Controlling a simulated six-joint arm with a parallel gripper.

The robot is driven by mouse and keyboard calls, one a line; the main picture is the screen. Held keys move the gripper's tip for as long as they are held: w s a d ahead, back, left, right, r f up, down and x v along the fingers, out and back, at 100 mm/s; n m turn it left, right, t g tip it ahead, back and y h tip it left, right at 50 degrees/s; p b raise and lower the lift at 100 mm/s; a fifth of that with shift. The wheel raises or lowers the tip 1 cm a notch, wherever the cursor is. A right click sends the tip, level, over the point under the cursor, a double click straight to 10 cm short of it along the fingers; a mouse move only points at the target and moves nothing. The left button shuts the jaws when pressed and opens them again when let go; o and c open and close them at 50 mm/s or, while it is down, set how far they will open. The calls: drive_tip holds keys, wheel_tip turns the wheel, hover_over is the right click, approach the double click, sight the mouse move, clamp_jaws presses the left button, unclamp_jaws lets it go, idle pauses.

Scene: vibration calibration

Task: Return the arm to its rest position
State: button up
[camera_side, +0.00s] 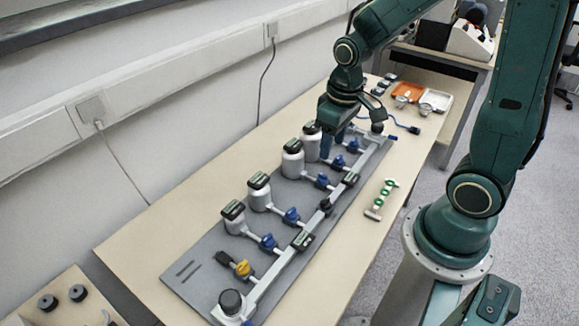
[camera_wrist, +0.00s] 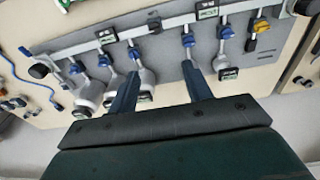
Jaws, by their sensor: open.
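My gripper (camera_side: 335,130) hangs over the far end of the grey panel (camera_side: 200,262), close to the farthest silver canister (camera_side: 312,146). In the wrist view, the two blue fingers of my gripper (camera_wrist: 159,78) are spread apart with nothing held between them. One canister (camera_wrist: 146,82) shows beside the left finger and a labelled one (camera_wrist: 228,73) beside the right finger. From this angle I cannot tell whether the fingers touch anything. The lower fingers are partly hidden in the side view.
A pipe (camera_side: 283,268) with several blue valves (camera_side: 291,215) and one yellow valve (camera_side: 244,268) runs along the panel. A green fitting (camera_side: 383,198) lies on the table (camera_side: 345,235). An orange tray (camera_side: 407,91) and a white tray (camera_side: 437,100) sit at the far end. The wall is behind.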

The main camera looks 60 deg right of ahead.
drive_tip(key=s+a+r+t, duration=0.4)
drive_tip(key=s+r, duration=0.6)
drive_tip(key=r, duration=0.4)
drive_tip(key=shift+s+a+r, duration=0.15)
drive_tip(key=shift+s+r, duration=0.15)
drive_tip(key=shift+r, duration=0.05)
drive_tip(key=shift+w, duration=0.1)
